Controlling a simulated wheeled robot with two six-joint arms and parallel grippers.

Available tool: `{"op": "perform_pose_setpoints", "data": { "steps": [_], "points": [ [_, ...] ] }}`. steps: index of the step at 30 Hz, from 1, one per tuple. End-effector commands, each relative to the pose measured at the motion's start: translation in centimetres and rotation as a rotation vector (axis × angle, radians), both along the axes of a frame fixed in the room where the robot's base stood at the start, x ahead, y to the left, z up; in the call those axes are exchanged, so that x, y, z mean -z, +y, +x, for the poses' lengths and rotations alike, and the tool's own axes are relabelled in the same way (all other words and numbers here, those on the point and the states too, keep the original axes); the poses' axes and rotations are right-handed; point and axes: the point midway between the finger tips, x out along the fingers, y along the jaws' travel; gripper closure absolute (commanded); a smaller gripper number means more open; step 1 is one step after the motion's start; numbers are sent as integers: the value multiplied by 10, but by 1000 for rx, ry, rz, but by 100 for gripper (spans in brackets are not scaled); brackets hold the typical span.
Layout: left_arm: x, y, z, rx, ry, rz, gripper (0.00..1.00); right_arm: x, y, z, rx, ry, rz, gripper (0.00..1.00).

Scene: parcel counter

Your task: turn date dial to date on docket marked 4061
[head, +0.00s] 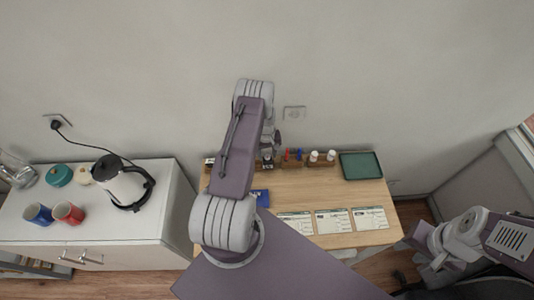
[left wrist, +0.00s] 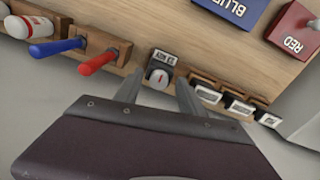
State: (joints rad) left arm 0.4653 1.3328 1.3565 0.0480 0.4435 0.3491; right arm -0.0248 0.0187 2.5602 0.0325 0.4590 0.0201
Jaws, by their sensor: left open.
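The date dial (left wrist: 158,78) is a round grey knob with a red mark, in a dark housing on a wooden block. A small window (left wrist: 165,57) beside it shows characters too small to read. My left gripper (left wrist: 157,91) is open, with one finger on each side of the dial; I cannot tell whether they touch it. In the head view the dial unit (head: 267,164) shows just below my left wrist. Three dockets (head: 296,223), (head: 333,221), (head: 369,219) lie along the counter's front; their numbers and dates are unreadable.
Red-handled (left wrist: 97,62) and blue-handled (left wrist: 57,47) stamps stand in a rack beside the dial. Several small labelled blocks (left wrist: 208,94) are on its other side. Blue (left wrist: 231,9) and red (left wrist: 294,29) pads lie nearby. A green tray (head: 361,166) is at the back right.

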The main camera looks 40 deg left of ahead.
Motion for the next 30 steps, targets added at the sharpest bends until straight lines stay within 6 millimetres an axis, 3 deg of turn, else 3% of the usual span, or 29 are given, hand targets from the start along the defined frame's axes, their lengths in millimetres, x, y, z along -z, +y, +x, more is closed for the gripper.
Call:
{"op": "perform_pose_setpoints", "data": {
  "steps": [3, 8, 9, 30],
  "points": [
    [0, 0, 0, 0, 0, 0, 53, 0, 0, 0, 0, 0, 0, 64],
    [0, 0, 0, 0, 0, 0, 98, 0, 0, 0, 0, 0, 0, 64],
    [0, 0, 0, 0, 0, 0, 100, 0, 0, 0, 0, 0, 0, 64],
    [0, 0, 0, 76, 0, 0, 100, 8, 0, 0, 0, 0, 0, 64]
  ]
}}
